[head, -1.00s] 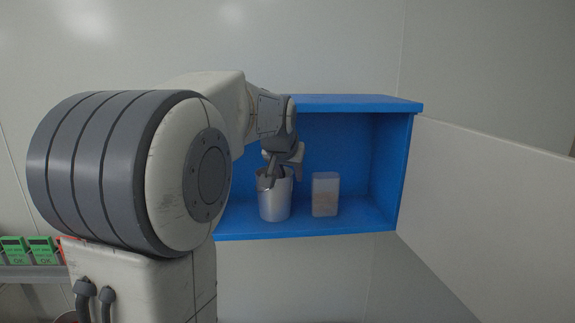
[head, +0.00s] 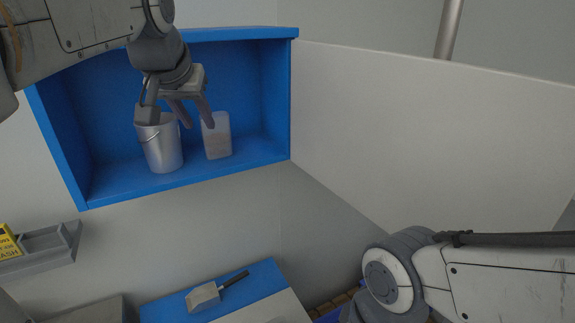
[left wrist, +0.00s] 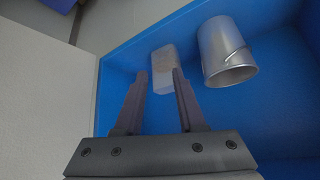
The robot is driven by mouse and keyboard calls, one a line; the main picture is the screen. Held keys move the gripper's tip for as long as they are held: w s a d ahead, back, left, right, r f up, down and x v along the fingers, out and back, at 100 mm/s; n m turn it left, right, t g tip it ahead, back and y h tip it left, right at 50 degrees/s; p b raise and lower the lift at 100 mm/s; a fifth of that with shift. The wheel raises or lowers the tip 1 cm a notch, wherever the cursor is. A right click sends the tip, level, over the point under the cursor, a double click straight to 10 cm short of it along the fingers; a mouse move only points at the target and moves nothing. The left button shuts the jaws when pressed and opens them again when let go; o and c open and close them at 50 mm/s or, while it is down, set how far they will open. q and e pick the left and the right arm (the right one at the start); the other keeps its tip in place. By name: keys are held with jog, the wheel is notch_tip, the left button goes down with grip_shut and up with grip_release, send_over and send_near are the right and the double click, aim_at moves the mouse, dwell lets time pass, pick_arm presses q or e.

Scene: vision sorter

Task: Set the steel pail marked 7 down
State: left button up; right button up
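The steel pail (head: 162,150) stands upright on the floor of the blue wall cabinet (head: 130,183), left of a translucent container (head: 217,140). No 7 shows on its visible side. My left gripper (head: 195,117) is in the cabinet opening, in front of and above the pail and container. In the left wrist view its fingers (left wrist: 160,76) are apart with nothing between them. There the pail (left wrist: 221,50) is right of the fingers and clear of them, and the container (left wrist: 163,64) is beyond the fingertips. My right arm shows at lower right, but its fingers are not visible.
The white cabinet door (head: 420,130) stands wide open to the right. The cabinet floor left of the pail is free.

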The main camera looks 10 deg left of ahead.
pick_arm(q)
jog(key=s+d+f+m+g+h, duration=0.25)
jog(key=s+d+f+m, duration=0.2)
jog(key=d+f, duration=0.75)
jog(key=s+d+f+m+g, duration=0.2)
jog(key=s+d+f, duration=0.2)
jog(key=s+f, duration=0.3)
jog(key=s+d+f+m+g, duration=0.2)
jog(key=s+d+f, duration=0.2)
jog(key=s, duration=0.9)
notch_tip(320, 180, down, 3)
jog(key=shift+d+f+g, duration=0.1)
jog(key=shift+d+g, duration=0.2)
jog(key=shift+g, duration=0.05)
jog(key=shift+s, duration=0.1)
notch_tip(320, 180, down, 7)
jog(key=b, duration=0.7)
